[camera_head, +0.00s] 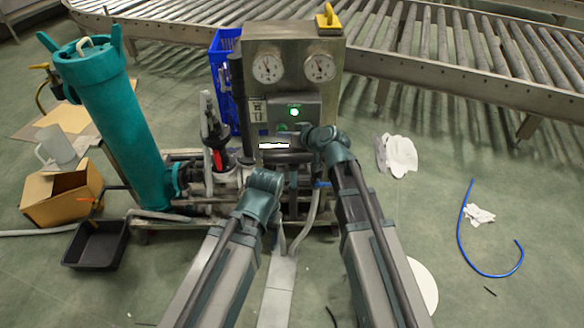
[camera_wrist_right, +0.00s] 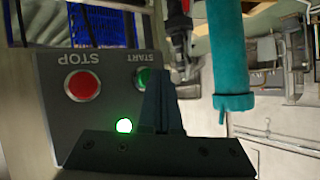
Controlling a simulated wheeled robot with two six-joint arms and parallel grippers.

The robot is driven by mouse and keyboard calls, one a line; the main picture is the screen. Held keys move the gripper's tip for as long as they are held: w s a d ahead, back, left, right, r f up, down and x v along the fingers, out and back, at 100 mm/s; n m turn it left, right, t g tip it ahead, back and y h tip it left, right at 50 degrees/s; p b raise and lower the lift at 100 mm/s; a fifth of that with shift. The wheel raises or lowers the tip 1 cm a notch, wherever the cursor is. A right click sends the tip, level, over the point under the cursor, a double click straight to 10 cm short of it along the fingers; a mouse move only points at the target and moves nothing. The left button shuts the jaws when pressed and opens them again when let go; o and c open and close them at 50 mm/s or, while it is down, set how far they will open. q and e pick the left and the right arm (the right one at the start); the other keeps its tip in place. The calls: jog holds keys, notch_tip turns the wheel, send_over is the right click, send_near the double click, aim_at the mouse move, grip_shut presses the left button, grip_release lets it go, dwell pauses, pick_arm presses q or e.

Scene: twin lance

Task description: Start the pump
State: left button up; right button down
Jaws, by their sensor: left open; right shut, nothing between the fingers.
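The pump's steel control cabinet (camera_head: 292,45) stands in the middle of the head view, with a small grey button panel on its front. A green lamp (camera_head: 294,112) glows on the panel, and this lamp (camera_wrist_right: 124,126) is also lit in the right wrist view. That view shows the panel inverted, with a red STOP button (camera_wrist_right: 83,86) and a green START button (camera_wrist_right: 142,77). My right gripper (camera_wrist_right: 161,85) is shut and empty, its tips right at START and partly covering it; I cannot tell if they touch. My left gripper (camera_head: 264,183) is open below the panel, its fingers mostly hidden.
A teal cylinder (camera_head: 112,120) stands left of the cabinet, with a red-handled valve (camera_head: 217,159) between. A cardboard box (camera_head: 65,195) and a black tray (camera_head: 96,245) lie at left. A roller conveyor (camera_head: 440,50) runs behind. A blue hose (camera_head: 463,235) lies on the right floor.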

jog(key=s, duration=0.6)
dwell(0.5)
dwell(0.3)
